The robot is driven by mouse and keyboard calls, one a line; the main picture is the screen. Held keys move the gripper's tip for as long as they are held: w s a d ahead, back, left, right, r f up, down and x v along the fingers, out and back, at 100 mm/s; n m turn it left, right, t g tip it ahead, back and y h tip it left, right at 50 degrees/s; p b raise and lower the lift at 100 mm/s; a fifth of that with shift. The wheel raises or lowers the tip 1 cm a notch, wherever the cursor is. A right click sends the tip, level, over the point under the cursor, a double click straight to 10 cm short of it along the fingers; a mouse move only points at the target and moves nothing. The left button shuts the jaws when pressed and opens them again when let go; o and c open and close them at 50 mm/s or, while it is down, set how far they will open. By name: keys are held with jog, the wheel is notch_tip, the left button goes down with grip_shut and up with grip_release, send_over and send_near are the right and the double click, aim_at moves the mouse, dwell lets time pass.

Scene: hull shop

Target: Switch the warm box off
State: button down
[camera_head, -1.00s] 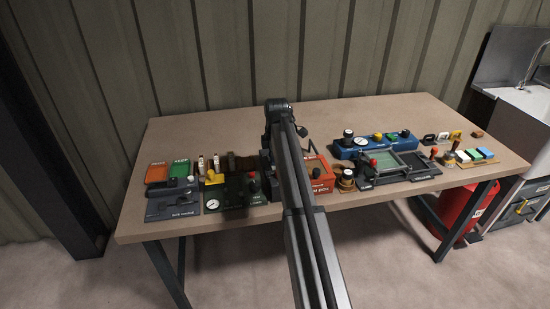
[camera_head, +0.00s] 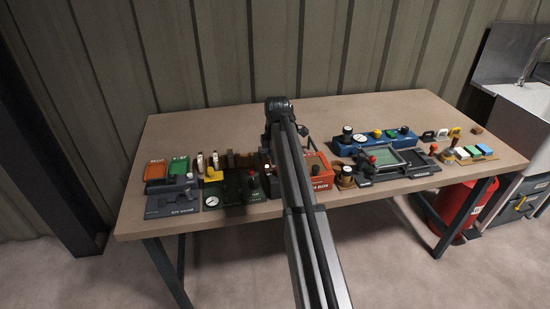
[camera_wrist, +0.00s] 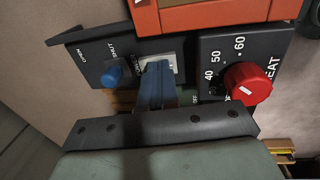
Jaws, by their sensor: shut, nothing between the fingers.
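The warm box (camera_head: 318,180) is an orange box at the table's front, partly hidden behind my arm in the head view. In the wrist view its orange body (camera_wrist: 205,14) is at the top. A black panel beside it carries a red heat knob (camera_wrist: 249,83), with 40, 50, 60 and OFF printed around it. The knob's white mark is on the left of its face. A second panel, marked OPEN and SHUT, has a blue knob (camera_wrist: 112,75). My gripper (camera_wrist: 157,70) is shut and empty, its tips at a pale plate between the two knobs; contact is unclear. My arm hides it in the head view.
A dark panel with a gauge (camera_head: 212,201) stands left of the warm box. A brass-coloured knob (camera_head: 345,177) and a framed tray (camera_head: 400,160) are close on its right. A blue box (camera_head: 375,142) stands behind. The table's back (camera_head: 220,122) is clear.

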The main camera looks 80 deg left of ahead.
notch_tip(320, 180, up, 14)
jog(key=d, duration=0.2)
jog(key=shift+f, duration=0.15)
dwell(0.4)
jog(key=w+g, duration=0.1)
jog(key=w+a+g, duration=0.1)
jog(key=w+a+g+h, duration=0.1)
jog(key=shift+w+a+r, duration=0.25)
jog(key=shift+w, duration=0.15)
dwell(0.4)
jog(key=x, duration=1.2)
jog(key=shift+w+a+f, duration=0.1)
jog(key=shift+a+f, duration=0.05)
jog(key=shift+f, duration=0.15)
jog(key=shift+a+f, duration=0.1)
jog(key=shift+f, duration=0.55)
